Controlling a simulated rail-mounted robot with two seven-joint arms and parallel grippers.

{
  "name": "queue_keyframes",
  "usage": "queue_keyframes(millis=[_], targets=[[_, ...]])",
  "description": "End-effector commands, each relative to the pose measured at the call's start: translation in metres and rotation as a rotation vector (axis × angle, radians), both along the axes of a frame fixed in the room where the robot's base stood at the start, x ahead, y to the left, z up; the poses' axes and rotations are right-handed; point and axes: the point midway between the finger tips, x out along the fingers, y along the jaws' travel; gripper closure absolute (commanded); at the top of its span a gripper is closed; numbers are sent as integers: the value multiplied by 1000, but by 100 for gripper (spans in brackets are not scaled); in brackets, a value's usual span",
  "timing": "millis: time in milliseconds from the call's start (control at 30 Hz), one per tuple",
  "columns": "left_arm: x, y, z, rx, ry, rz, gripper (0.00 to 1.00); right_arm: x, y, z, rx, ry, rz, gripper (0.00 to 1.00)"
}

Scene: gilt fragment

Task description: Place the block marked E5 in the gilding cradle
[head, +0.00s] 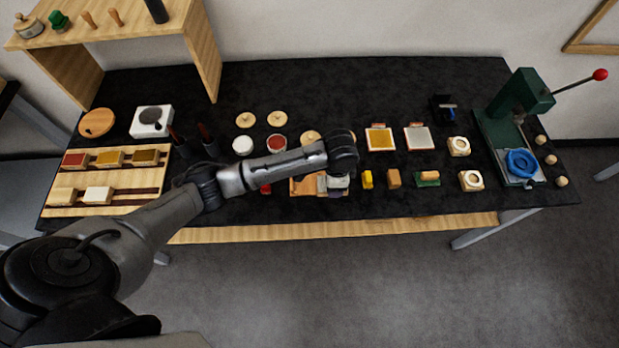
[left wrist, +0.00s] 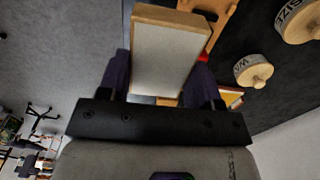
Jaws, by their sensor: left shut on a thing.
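My left gripper (head: 337,188) is over the front middle of the table in the head view, with the arm reaching in from the left. In the left wrist view its two dark fingers (left wrist: 160,78) are shut on a block (left wrist: 166,52) with a pale, flat face and wooden edges. No E5 mark is legible on it. An orange-brown wooden piece (head: 303,187), perhaps the gilding cradle, lies just left of and partly under the gripper. Its edge also shows behind the block in the left wrist view (left wrist: 218,28). I cannot tell whether block and piece touch. My right gripper is not in view.
A wooden rack (head: 118,204) with several coloured and pale blocks stands at the left. Small yellow (head: 367,179) and brown (head: 393,179) blocks stand right of the gripper. A green press (head: 520,97) with a red-knobbed lever stands at the far right.

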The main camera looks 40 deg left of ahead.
Motion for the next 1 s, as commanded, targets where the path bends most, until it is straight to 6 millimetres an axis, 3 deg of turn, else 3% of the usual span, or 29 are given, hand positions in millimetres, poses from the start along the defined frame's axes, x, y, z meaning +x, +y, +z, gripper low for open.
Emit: queue_keyframes(millis=[200, 400, 767, 1000], targets=[[0, 47, -28, 2, 4, 4, 65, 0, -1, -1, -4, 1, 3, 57], [2, 77, -46, 1, 2, 2, 65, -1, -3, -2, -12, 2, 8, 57], [2, 90, -59, -1, 2, 1, 65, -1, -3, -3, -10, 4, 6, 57], [2, 90, -87, -1, 4, 1, 65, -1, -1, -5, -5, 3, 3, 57]])
